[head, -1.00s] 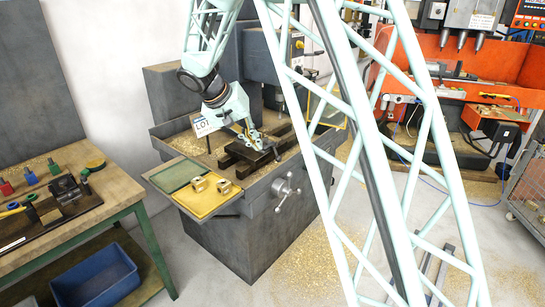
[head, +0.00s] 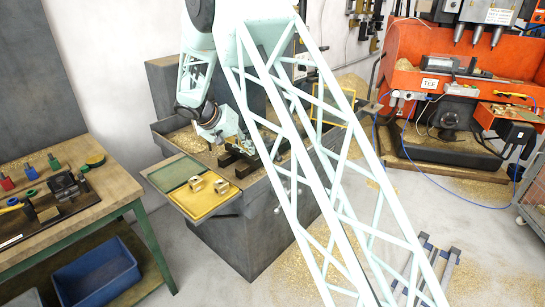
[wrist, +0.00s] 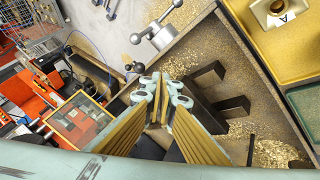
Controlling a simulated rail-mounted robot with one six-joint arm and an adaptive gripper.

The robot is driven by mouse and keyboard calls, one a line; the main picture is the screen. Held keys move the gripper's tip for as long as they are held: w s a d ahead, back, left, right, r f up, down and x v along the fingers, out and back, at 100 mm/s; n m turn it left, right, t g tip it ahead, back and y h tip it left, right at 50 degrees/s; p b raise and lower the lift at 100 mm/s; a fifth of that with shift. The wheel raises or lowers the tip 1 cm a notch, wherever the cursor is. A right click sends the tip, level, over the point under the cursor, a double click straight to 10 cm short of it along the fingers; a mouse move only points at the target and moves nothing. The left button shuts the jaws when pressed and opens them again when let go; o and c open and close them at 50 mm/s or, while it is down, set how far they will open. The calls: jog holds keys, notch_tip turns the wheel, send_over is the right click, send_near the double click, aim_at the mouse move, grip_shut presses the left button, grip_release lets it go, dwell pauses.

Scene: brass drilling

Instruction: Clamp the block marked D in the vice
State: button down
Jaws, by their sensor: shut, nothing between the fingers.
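In the head view two brass blocks (head: 196,183) and (head: 221,186) sit on the yellow tray (head: 205,205) at the front left of the machine table. The wrist view shows one brass block (wrist: 276,12), marked A, on this tray. I cannot make out a block marked D. Dark bars of the vice (head: 232,155) show below my gripper, and dark bars (wrist: 207,75) also show beside the fingers in the wrist view. My gripper (wrist: 160,110) is shut and empty above the vice area. My arm and fingers hide most of the vice and whether its jaws hold anything.
A ball-ended handle (wrist: 155,32) sticks out from the machine's side. Brass chips (wrist: 225,50) lie on the machine bed. A green tray (head: 175,173) adjoins the yellow one. A wooden bench (head: 115,185) stands at left, and an orange machine (head: 415,75) at right.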

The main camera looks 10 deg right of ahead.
jog(key=shift+w+f, duration=0.8)
jog(key=w+d+f+b, duration=0.1)
jog(key=w+d+f, duration=0.1)
jog(key=d+f, duration=0.5)
jog(key=shift+w+d, duration=0.25)
jog(key=shift+d, duration=0.95)
jog(key=shift+r, duration=0.1)
jog(key=shift+d+b, duration=0.35)
jog(key=shift+b, duration=0.1)
jog(key=shift+a, duration=0.15)
